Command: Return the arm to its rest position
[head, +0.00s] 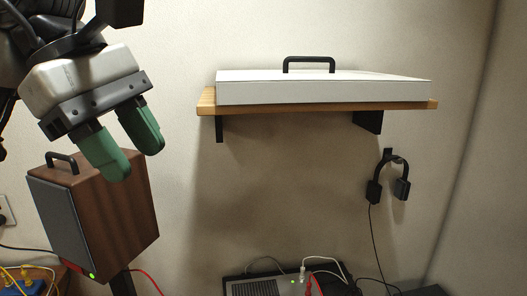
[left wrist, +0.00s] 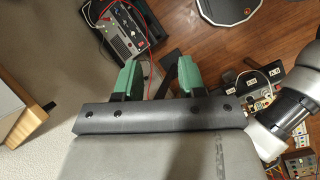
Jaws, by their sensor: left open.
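My left gripper (head: 136,162) is at the upper left of the head view, its two green fingers spread apart and pointing down to the right. Nothing shows between them. It is in front of the top of a wooden speaker-like box (head: 112,205), and I cannot tell the gap in depth. In the left wrist view the same open gripper (left wrist: 158,70) points toward the floor, with empty air between the fingers. My right gripper is in neither view.
A wall shelf (head: 207,102) holds a flat white case (head: 320,92) with a black handle. Headphones (head: 389,180) hang on the wall. A grey device (head: 260,288) with cables stands below. A wooden edge (left wrist: 22,122) shows at left in the wrist view. The wall beneath the shelf is clear.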

